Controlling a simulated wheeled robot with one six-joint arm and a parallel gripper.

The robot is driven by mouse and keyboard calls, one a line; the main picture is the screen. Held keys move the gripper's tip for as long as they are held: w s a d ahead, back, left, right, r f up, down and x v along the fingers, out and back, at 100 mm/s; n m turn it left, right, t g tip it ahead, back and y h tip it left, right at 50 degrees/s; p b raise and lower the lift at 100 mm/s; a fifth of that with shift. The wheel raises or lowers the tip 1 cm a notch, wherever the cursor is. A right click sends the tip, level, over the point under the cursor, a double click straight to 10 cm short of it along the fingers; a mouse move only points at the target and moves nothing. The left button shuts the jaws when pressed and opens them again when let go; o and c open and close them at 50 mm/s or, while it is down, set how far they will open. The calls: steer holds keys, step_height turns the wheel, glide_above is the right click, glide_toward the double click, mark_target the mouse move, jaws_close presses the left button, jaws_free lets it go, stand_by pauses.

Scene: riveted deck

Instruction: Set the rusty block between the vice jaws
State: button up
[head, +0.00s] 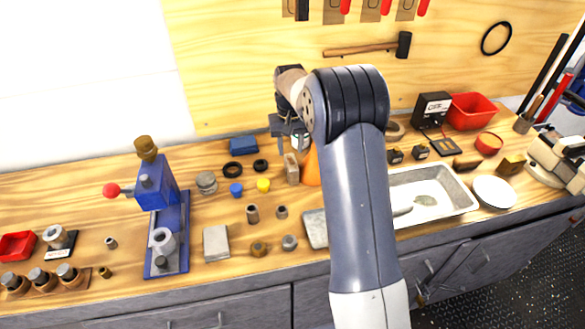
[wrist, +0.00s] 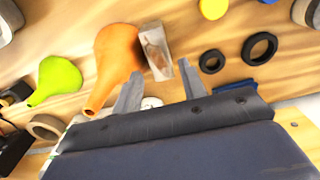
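A small upright block with grey sides and a brown, rusty-looking face (wrist: 155,48) stands just beyond my fingertips in the wrist view. It seems to be the brownish block (head: 292,169) on the bench in the head view. My gripper (wrist: 158,76) is open, its two fingers apart with nothing held between them. In the head view my gripper (head: 288,143) points down above the block, partly hidden by my arm. A beige machine (head: 562,160) at the far right may be the vice; its jaws cannot be made out clearly.
An orange bulb-shaped thing (wrist: 116,55) stands close beside the block. Black rings (wrist: 259,47) lie on its other side. A blue press (head: 157,190) with a red knob stands left. A metal tray (head: 460,200) and white bowl (head: 494,191) lie towards the right.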

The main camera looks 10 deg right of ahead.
mark_target(291, 162)
steer(key=shift+d+f+p, duration=0.15)
steer(key=shift+f+p, duration=0.5)
steer(key=shift+f, duration=2)
jaws_close()
